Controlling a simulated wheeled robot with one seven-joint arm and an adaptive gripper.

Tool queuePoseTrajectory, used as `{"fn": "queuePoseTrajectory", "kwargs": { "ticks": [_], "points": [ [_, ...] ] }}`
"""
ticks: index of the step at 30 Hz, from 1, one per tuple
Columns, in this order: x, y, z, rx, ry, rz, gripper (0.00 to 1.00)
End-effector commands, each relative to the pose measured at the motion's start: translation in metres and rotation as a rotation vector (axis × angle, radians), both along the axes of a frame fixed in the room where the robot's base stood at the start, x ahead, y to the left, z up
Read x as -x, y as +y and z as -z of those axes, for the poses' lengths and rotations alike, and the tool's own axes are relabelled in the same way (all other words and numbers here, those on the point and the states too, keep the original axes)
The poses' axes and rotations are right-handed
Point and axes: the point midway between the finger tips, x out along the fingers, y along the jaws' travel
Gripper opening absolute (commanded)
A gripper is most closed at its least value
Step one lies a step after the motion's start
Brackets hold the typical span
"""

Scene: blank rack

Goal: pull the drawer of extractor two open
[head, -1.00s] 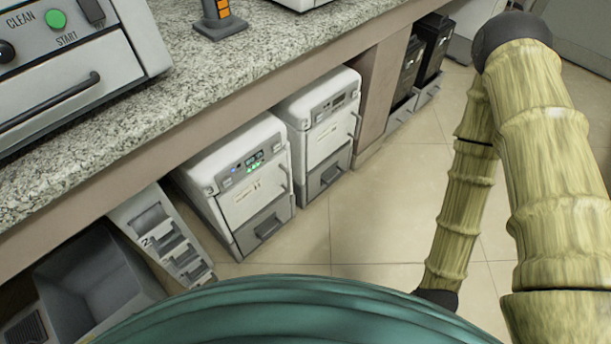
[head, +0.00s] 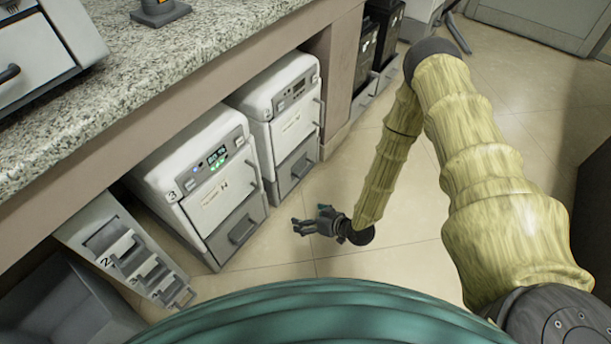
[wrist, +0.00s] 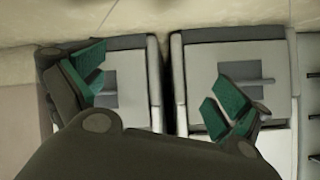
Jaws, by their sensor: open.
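Two white extractor-like machines stand side by side on the floor under the counter. The nearer one (head: 222,185) bears a "3" and a lit display; the farther one (head: 284,115) has no number I can read. Each has a grey lower drawer with a bar handle: the nearer drawer (head: 236,228) and the farther drawer (head: 297,167) both look shut. My gripper (head: 300,226) is open and empty, low in front of the machines and apart from both drawers. In the wrist view my gripper (wrist: 158,90) spreads its green-padded fingers across the gap between two drawer fronts.
A slotted unit (head: 110,238) marked "2" stands left of the machines, beside a grey bin (head: 75,310). Black units (head: 375,45) stand further right past a counter panel. The speckled countertop (head: 215,60) overhangs the machines. The tiled floor (head: 400,250) in front is clear.

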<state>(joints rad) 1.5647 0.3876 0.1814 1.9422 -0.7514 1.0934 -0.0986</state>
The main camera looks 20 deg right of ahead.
Motion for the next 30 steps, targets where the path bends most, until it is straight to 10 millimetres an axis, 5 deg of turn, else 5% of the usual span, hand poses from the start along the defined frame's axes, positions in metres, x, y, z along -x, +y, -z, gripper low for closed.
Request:
{"fn": "queuePoseTrajectory", "kwargs": {
  "ticks": [3,6,15,20,30],
  "points": [
    [-0.051,-0.029,0.011,-0.042,-0.218,-0.025,1.00],
    [-0.080,-0.054,0.008,-0.059,-0.381,-0.056,1.00],
    [-0.109,-0.112,-0.002,-0.061,-0.653,-0.123,1.00],
    [-0.116,-0.113,-0.003,-0.061,-0.678,-0.133,1.00],
    [-0.154,-0.082,-0.001,-0.062,-0.678,-0.132,1.00]
  ]
}}
